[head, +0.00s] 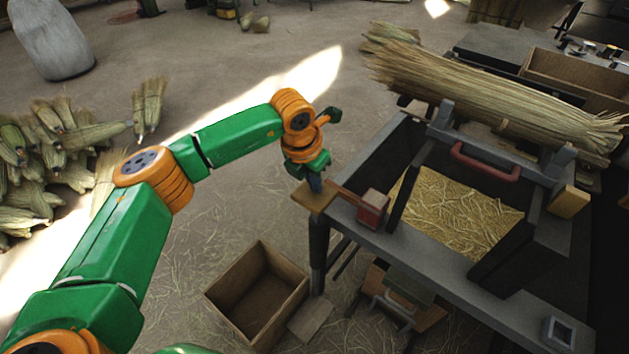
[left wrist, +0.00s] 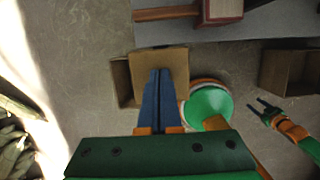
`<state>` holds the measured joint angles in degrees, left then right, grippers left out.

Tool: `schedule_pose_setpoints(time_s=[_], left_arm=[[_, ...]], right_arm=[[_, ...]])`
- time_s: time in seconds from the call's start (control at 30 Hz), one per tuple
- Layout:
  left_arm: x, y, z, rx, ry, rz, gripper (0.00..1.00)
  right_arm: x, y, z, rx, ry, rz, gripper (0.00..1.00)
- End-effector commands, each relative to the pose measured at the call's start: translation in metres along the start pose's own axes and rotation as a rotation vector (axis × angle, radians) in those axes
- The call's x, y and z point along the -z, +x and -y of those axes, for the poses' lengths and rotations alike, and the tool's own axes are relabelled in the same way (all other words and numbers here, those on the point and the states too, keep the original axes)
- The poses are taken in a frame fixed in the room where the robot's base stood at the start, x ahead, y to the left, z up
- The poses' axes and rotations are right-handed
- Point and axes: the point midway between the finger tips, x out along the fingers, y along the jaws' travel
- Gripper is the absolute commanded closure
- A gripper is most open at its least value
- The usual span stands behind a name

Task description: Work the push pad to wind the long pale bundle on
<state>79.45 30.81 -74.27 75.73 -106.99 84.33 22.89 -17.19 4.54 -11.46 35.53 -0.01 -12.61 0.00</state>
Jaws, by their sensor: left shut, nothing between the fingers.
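The push pad (head: 311,199) is a flat wooden plate at the left corner of the grey bench, joined by a reddish rod to a red block (head: 373,208). My left gripper (head: 316,187) is shut and empty, its fingers pointing down over the pad. In the left wrist view its blue fingers (left wrist: 158,75) overlap the pad (left wrist: 175,58); I cannot tell whether they touch it. The long pale bundle (head: 480,88) lies across the frame at the upper right. My right gripper (left wrist: 264,108) shows in the left wrist view, fingers apart and empty.
An open wooden box (head: 258,290) stands on the floor below the pad. Straw (head: 455,215) fills the bench opening, with a red handle (head: 485,162) above it. Corn-like sheaves (head: 45,150) lie at left, near a grey sack (head: 50,40).

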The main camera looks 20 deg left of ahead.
Motion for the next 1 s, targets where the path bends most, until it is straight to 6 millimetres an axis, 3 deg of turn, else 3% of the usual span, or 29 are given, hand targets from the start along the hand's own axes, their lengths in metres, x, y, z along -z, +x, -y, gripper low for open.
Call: schedule_pose_setpoints(time_s=[0.8, 1.0], left_arm=[[0.011, 0.036, 0.001, 0.001, 0.001, -0.008, 1.0], [0.011, 0.037, 0.001, 0.001, 0.001, -0.008, 1.0]], right_arm=[[-0.003, 0.03, 0.0, 0.0, 0.0, 0.0, 0.45], [-0.003, 0.03, 0.0, 0.0, 0.0, 0.0, 0.45]])
